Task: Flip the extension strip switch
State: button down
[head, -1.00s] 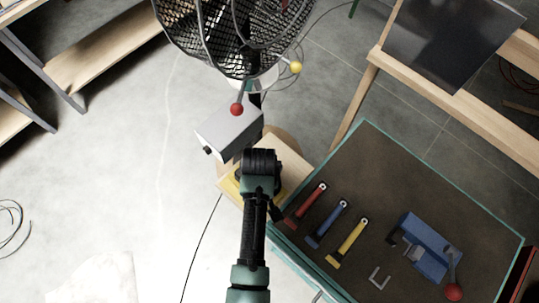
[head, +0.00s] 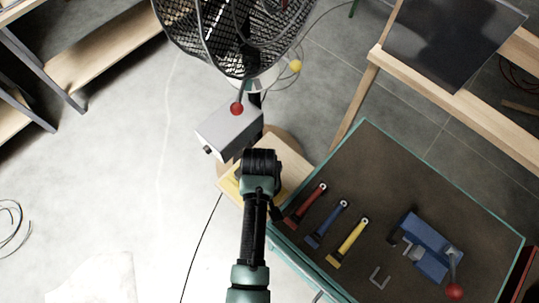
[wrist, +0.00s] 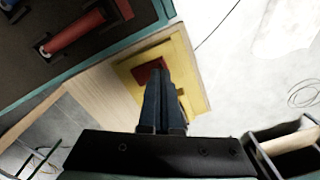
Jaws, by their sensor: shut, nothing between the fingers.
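The extension strip is a yellow block (wrist: 187,62) with a red switch (wrist: 146,71), on a pale wooden board in the wrist view. In the head view only a yellow edge (head: 229,187) shows to the left of my arm. My gripper (wrist: 158,72) is shut and empty. Its fingertips overlap the red switch in the wrist view and hide part of it; I cannot tell if they touch it. In the head view my arm hides the fingertips. I cannot tell which way the switch is set.
A teal-edged workbench (head: 395,165) stands close on the right, with red, blue and yellow-handled tools and a blue vise (head: 430,250). A grey box (head: 228,128) and a caged fan (head: 235,35) stand just beyond my arm.

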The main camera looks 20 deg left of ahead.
jog(key=shift+f+b, duration=0.45)
jog(key=shift+f, duration=0.25)
jog(key=shift+r, duration=0.1)
notch_tip(320, 180, up, 7)
jog(key=p, duration=0.7)
dwell(0.3)
dwell(0.5)
